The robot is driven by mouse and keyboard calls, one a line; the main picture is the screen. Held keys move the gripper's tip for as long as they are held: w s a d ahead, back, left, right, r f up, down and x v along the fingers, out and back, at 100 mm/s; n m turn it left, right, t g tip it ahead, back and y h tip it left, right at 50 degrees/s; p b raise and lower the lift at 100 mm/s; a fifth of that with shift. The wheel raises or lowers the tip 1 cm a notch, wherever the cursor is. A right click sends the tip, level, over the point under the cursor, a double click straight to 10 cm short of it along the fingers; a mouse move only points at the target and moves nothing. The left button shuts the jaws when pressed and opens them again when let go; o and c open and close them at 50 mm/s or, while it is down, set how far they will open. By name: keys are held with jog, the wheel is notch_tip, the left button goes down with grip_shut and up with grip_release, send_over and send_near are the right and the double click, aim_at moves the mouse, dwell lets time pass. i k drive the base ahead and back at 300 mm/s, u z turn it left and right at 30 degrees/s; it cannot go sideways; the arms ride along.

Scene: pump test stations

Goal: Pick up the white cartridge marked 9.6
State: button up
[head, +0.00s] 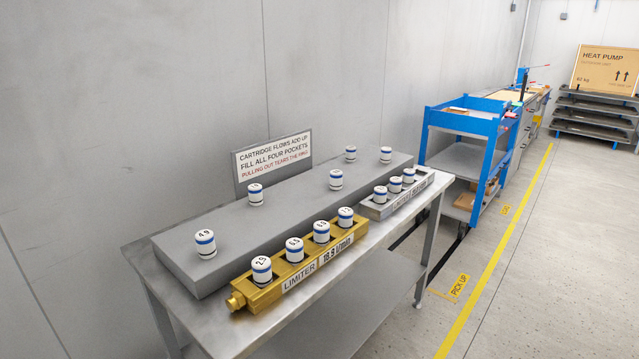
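Several white cartridges with blue bands stand upright on a steel bench (372,282). No mark that I can read clearly says 9.6. On the grey raised block (290,213) stand a cartridge that seems marked 4.9 (205,245), a second cartridge (255,195), a third cartridge (336,180), and two farther back, a left one (350,154) and a right one (386,155). Their marks are too small to read. The brass limiter block (268,297) holds a row of cartridges; the nearest (262,270) looks marked 2.9. My gripper is not in view.
A grey metal holder (392,208) with 3 cartridges sits at the bench's right end. A sign (272,160) stands behind the raised block. A blue cart (465,150) stands beyond the bench. The floor right of the yellow line (497,246) is clear.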

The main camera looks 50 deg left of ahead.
aim_at(335, 176)
jog(key=u, duration=1.5)
